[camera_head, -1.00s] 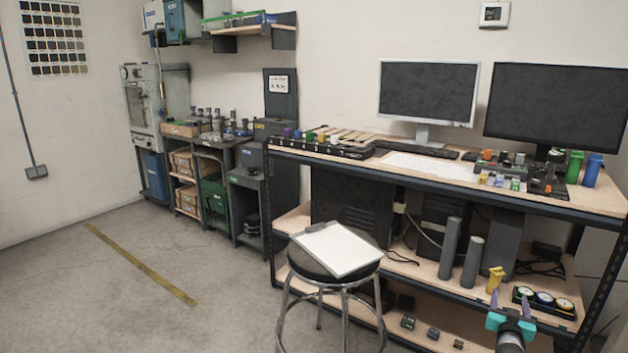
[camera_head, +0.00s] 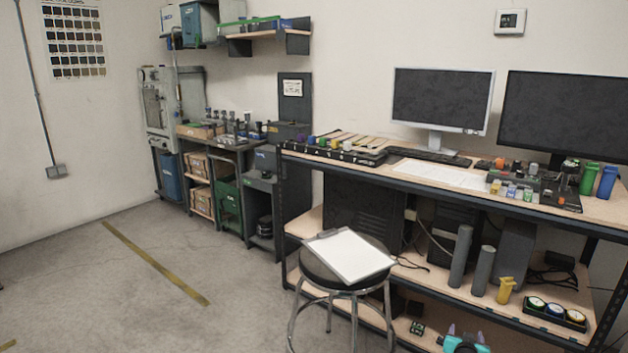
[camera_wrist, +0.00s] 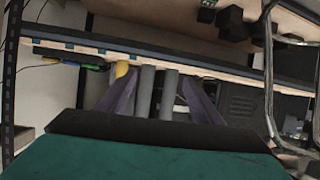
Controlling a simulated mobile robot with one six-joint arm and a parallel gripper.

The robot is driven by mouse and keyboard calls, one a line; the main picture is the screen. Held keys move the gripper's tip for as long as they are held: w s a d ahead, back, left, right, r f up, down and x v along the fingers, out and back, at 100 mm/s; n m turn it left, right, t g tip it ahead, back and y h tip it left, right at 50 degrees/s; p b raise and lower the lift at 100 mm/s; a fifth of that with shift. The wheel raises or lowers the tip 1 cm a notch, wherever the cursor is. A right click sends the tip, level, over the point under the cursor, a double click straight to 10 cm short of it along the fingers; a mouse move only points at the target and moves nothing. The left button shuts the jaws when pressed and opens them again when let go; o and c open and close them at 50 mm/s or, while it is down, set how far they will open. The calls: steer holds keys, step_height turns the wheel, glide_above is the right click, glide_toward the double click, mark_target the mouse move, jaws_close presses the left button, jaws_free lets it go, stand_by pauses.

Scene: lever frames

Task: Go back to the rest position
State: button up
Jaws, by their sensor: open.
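My gripper (camera_head: 465,332) shows at the bottom edge of the head view, in front of the workbench's low shelf.
A stool (camera_head: 335,283) with a clipboard (camera_head: 350,256) stands left of my gripper, before the workbench (camera_head: 440,198). A yellow holder (camera_head: 505,291) and a tray of gauges (camera_head: 555,312) sit on its middle shelf. The floor (camera_head: 80,290) at left is clear.

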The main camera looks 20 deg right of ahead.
steer(key=s+a+f+n+g+y+p, duration=0.15)
steer(key=a+f, duration=0.35)
steer(key=a, duration=0.6)
steer(key=s+a+f+n+g+y+p, duration=0.1)
steer(key=a+f+g+y+p, duration=0.3)
steer(key=a, duration=0.7)
steer(key=s+a+f+n+g+y+p, duration=0.15)
steer(key=a+f, duration=0.35)
steer(key=a, duration=0.6)
steer(key=s+a+r+n+g+y+p, duration=0.1)
steer(key=s+a+n+g+p, duration=0.4)
steer(key=s+a, duration=1.9)
steer(key=s+g+y, duration=0.1)
steer(key=g, duration=0.1)
steer(key=shift+r+g+y, duration=0.15)
steer(key=shift+g+y, duration=0.15)
steer(key=shift+g, duration=0.1)
